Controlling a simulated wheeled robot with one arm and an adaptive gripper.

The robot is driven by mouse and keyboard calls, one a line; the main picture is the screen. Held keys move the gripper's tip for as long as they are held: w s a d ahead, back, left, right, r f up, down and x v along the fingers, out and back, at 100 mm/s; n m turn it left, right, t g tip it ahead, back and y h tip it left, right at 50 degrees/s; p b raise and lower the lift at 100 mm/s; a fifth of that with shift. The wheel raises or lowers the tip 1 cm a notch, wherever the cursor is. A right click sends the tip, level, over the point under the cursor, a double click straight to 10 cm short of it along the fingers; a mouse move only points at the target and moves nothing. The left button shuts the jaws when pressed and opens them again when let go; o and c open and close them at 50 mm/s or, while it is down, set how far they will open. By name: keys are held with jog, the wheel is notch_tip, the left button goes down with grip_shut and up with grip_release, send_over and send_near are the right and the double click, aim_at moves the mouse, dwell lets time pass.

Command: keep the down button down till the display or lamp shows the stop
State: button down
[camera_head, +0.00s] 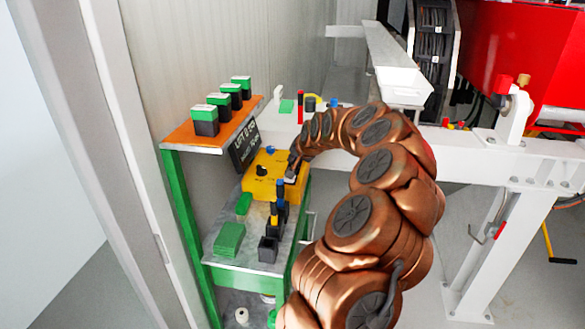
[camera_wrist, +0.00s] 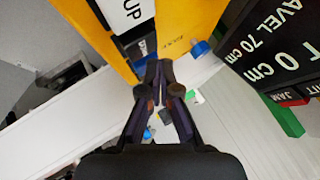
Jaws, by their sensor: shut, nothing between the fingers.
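The yellow control box (camera_head: 262,183) sits on the green-framed bench in the head view, and its yellow face (camera_wrist: 100,35) is close up in the wrist view. A white "UP" label (camera_wrist: 131,12) shows on it. The down button cannot be made out; the fingertips cover that part. The black display (camera_head: 243,146) stands behind the box; in the wrist view the display (camera_wrist: 262,45) is cut off and reads "T 0 cm" and "AVEL 70 cm". A red "JAM" field (camera_wrist: 289,97) is below. My gripper (camera_wrist: 160,68) is shut and empty, its tips at the box; contact cannot be told.
An orange shelf (camera_head: 190,137) with several green-topped blocks stands left of the display. Black holders with tools (camera_head: 270,246) and a green block (camera_head: 229,239) lie on the lower bench. A blue knob (camera_wrist: 200,48) is right of my fingertips. A white beam runs behind.

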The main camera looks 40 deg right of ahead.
jog(key=shift+f, duration=0.2)
jog(key=shift+f+b, duration=0.25)
jog(key=shift+b, duration=0.45)
jog(key=shift+f+b, duration=0.5)
dwell(0.7)
jog(key=shift+r, duration=0.15)
dwell(2.8)
jog(key=shift+r, duration=0.8)
jog(key=shift+r, duration=0.1)
jog(key=shift+r, duration=2.45)
